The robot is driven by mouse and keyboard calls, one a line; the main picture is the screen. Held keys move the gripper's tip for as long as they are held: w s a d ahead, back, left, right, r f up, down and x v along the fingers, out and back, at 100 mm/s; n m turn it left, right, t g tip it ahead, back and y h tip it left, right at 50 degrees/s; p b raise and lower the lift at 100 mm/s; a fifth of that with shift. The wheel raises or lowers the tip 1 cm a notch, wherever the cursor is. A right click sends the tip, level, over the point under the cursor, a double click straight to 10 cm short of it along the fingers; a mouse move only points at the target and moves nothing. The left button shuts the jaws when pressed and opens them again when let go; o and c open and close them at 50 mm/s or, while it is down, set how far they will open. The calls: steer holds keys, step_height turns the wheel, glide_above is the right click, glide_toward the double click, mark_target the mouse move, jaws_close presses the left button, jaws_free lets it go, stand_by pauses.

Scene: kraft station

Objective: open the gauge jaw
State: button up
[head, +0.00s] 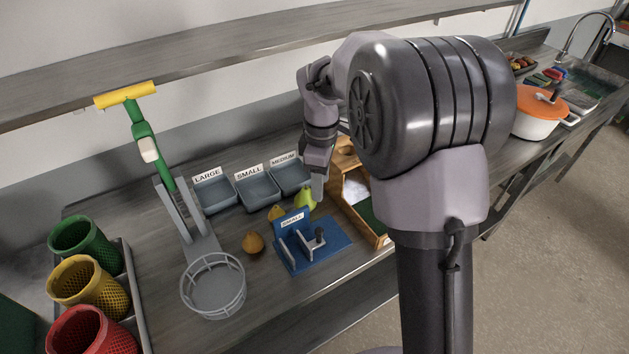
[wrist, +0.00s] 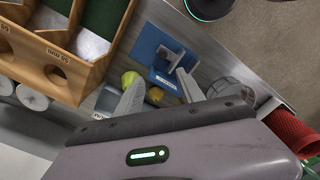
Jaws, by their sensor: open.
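The gauge (head: 335,252) has a blue base and a blue upright plate with a white label, on the steel counter. Grey upright jaw plates (head: 300,245) and a dark-topped post (head: 319,237) stand on it. The gauge also shows in the wrist view (wrist: 150,45), beyond my fingertips. I cannot tell how wide its jaw is set. My gripper (wrist: 160,92) is open, with nothing visibly held. In the head view my gripper (head: 318,187) hangs behind the gauge, above the counter near a green pear (head: 306,199); my arm partly hides it.
Brown fruits (head: 253,242) lie left of the gauge. Grey bins labelled LARGE (head: 215,193), SMALL and MEDIUM stand behind. A green-handled tool (head: 160,155) and round wire basket (head: 213,287) stand left. A wooden divided box (head: 372,232) is close on the right.

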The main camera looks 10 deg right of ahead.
mark_target(319, 230)
steer(key=f+b, duration=0.1)
steer(key=f, duration=0.4)
steer(key=f+b, duration=0.2)
steer(key=f, duration=0.3)
steer(key=s+f+b, duration=0.1)
steer(key=f, duration=0.4)
steer(key=shift+a+f, duration=0.2)
steer(key=shift+f, duration=0.7)
jaws_close()
steer(key=shift+w, duration=0.1)
